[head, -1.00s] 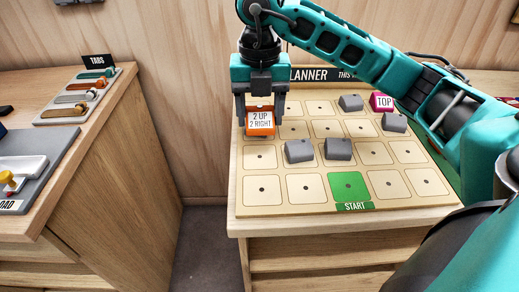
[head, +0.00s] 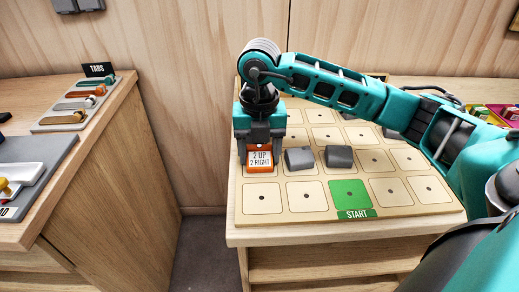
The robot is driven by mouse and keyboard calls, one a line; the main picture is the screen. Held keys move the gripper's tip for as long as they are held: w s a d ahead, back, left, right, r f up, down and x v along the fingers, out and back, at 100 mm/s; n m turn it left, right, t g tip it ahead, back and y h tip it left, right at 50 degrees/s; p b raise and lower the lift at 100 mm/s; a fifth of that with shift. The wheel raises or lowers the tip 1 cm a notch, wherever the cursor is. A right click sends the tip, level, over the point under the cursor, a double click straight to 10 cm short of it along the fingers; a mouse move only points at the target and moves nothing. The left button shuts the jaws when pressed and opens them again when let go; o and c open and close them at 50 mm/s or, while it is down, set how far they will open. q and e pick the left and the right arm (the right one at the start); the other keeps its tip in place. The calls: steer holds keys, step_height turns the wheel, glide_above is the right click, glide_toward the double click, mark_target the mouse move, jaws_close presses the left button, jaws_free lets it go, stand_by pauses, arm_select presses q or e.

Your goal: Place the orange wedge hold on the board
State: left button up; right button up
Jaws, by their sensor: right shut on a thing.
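The orange wedge hold (head: 261,160) has a white label reading "2 UP 2 RIGHT". My right gripper (head: 260,152) is shut on it, with a finger on each side. The hold is at the left column of the planner board (head: 335,217), in the row just above the front row. I cannot tell whether its underside touches the board. The board is cream with rows of square cells, each with a dark dot. A green START cell (head: 349,193) lies in the front row. My left gripper is out of view.
Grey holds (head: 299,159) and (head: 338,156) stand on the board right of the orange one. Another grey hold (head: 391,133) is partly behind my arm. A left counter carries a TABS tray (head: 75,107) and a grey mat (head: 45,160).

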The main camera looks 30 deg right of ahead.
mark_target(259, 151)
steer(key=o, duration=1.1)
steer(key=shift+r, duration=0.2)
arm_select(q)
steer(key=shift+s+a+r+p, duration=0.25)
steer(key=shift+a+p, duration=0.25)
steer(key=shift+p, duration=0.7)
arm_select(e)
step_height(259, 151, up, 12)
steer(key=shift+f, duration=0.1)
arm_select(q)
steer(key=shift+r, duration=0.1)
